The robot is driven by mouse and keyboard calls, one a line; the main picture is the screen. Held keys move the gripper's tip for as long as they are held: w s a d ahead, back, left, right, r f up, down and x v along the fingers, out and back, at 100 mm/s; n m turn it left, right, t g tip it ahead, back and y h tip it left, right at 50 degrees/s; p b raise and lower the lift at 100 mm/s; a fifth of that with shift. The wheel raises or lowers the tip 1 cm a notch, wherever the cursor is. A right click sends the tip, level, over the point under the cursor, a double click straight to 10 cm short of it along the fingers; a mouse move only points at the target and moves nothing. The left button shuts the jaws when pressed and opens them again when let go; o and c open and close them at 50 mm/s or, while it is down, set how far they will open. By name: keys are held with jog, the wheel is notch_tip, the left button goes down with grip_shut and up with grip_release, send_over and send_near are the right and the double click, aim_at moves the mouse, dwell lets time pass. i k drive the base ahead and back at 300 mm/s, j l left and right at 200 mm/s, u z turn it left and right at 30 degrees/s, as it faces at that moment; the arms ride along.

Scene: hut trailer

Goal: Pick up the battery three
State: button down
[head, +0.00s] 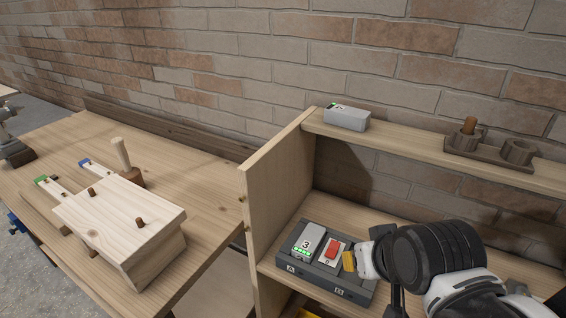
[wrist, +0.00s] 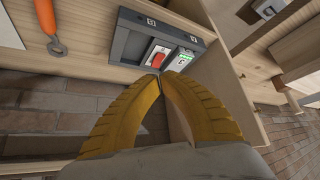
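Battery three (head: 310,242) is a light grey block marked 3 with green lights. It sits in the left slot, marked A, of a dark grey dock (head: 316,281) on the lower shelf. A red switch (head: 331,252) is beside it. In the wrist view, the battery (wrist: 181,62) shows just beyond my fingertips, next to the red switch (wrist: 157,56). My gripper (wrist: 161,77) has yellow fingers with the tips together and nothing between them. In the head view my gripper (head: 349,262) is over the dock's right part, right of the battery, and hides some of it.
Another grey battery (head: 346,118) lies on the upper shelf, near a dark holder (head: 490,150) with round cups. An upright side panel (head: 279,200) stands left of the dock. A tool with an orange handle (wrist: 46,17) is in the wrist view. A wooden block fixture (head: 120,220) is on the left table.

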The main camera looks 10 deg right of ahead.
aim_at(306, 249)
jog(key=j+z, duration=0.6)
jog(key=j, duration=0.25)
jog(key=j+z, duration=0.25)
jog(key=j, duration=0.15)
jog(key=j+z, duration=0.3)
jog(key=k+j+z, duration=0.15)
jog(key=j+z, duration=0.15)
jog(key=j, duration=0.15)
jog(key=k+j+z, duration=0.15)
jog(key=j+z, duration=0.15)
jog(key=k+j+z, duration=0.45)
jog(key=j+z, duration=0.15)
jog(key=j, duration=0.1)
